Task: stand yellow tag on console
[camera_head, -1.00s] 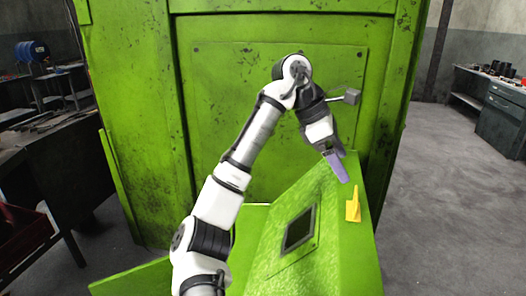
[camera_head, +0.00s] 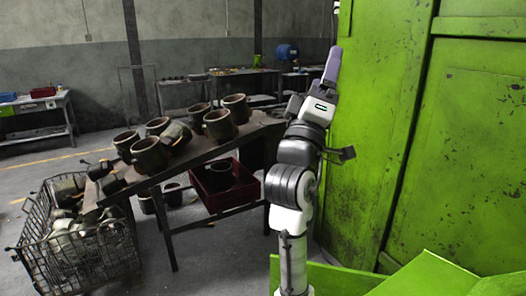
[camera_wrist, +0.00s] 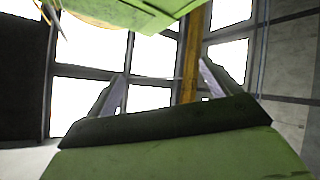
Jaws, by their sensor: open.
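The yellow tag is not to be made out in either current view. A corner of the green console (camera_head: 430,277) shows at the bottom right of the head view; its screen and the spot where the tag stood are out of frame. My gripper (camera_head: 332,66) points upward beside the green press, well above the console. In the wrist view my gripper (camera_wrist: 162,88) has its two fingers wide apart, with nothing between them but windows and a post behind.
The green press wall (camera_head: 470,150) stands close on the right of my arm. At left, a sloping table (camera_head: 190,158) bears several dark cylindrical parts, with a wire basket (camera_head: 80,240) of parts beside it. A red crate (camera_head: 222,185) sits under the table.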

